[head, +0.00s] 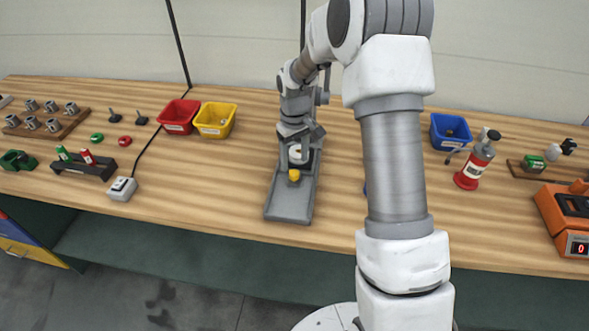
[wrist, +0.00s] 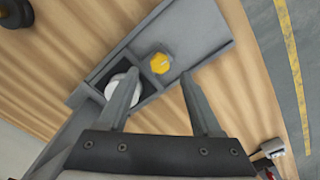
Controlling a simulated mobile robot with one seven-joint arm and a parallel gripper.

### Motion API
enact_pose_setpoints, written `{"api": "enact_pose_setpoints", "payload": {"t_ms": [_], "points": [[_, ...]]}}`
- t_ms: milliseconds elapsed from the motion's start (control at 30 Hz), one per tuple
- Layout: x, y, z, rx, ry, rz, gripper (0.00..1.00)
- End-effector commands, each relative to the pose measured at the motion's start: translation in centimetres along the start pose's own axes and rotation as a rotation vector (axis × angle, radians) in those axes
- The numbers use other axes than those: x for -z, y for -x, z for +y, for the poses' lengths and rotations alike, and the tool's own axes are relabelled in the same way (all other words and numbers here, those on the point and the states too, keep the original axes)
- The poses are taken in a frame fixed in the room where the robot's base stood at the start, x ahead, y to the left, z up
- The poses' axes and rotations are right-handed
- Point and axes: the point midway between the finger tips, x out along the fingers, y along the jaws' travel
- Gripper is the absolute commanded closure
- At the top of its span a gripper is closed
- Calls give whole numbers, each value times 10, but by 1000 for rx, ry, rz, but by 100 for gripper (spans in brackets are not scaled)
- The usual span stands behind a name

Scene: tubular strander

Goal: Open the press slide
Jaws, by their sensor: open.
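The press (head: 289,205) is a long grey tray-like base on the workbench, under the end of my arm in the head view. Its grey bed (wrist: 204,43) also shows in the wrist view. A yellow knob (head: 294,175) stands on it; in the wrist view the yellow knob (wrist: 160,62) lies just beyond and between my fingertips. A white round part (wrist: 122,90) sits in a dark square recess beside it, partly hidden by my left finger. My gripper (wrist: 159,76) is open, its fingers apart with nothing held. Contact with the press cannot be told.
Red (head: 178,116) and yellow (head: 215,119) bins stand left of the press. A small grey box (head: 121,189) with a cable is nearer the left front. Bare bench lies left of the press.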

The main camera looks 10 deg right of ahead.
Motion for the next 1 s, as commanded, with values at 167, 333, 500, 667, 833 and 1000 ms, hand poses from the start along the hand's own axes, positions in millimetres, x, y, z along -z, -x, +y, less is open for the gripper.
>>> {"api": "enact_pose_setpoints", "payload": {"t_ms": [167,333,500,667,833,1000], "points": [[0,-31,-1,1,1,-3,34],[0,-46,0,0,1,-1,34],[0,-49,0,-1,0,1,34],[0,-49,0,-1,0,1,34],[0,-49,0,-1,0,1,63],[0,-49,0,-1,0,1,93]]}}
